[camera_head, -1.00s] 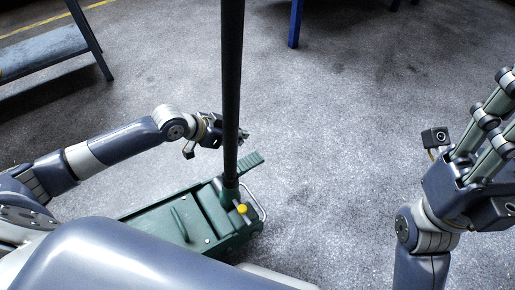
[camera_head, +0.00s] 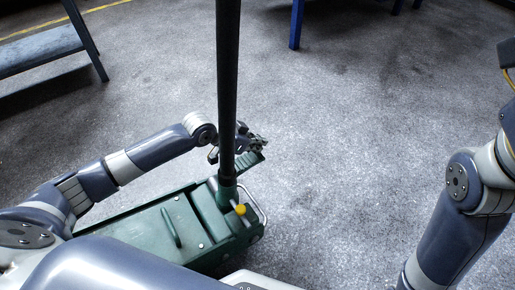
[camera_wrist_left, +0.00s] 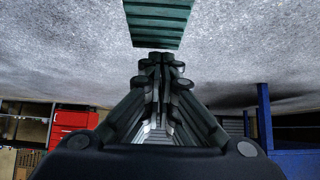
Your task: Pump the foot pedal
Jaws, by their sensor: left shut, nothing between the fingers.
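The green trolley jack (camera_head: 150,235) stands on the floor in front of me, with its tall black handle (camera_head: 228,90) upright. Its ridged green foot pedal (camera_head: 249,161) sticks out beside the foot of the handle. My left gripper (camera_head: 258,145) is shut and empty, close over the pedal and partly hidden behind the handle. In the left wrist view the pedal (camera_wrist_left: 158,20) lies just past the shut fingertips (camera_wrist_left: 160,64), with a small gap in the picture; I cannot tell whether they touch. My right arm rises at the right edge, and its fingers are out of frame.
A yellow knob (camera_head: 240,209) sits on the jack near the handle's foot. A bench (camera_head: 40,50) stands at the upper left and a blue leg (camera_head: 297,24) at the top. The floor right of the jack is clear.

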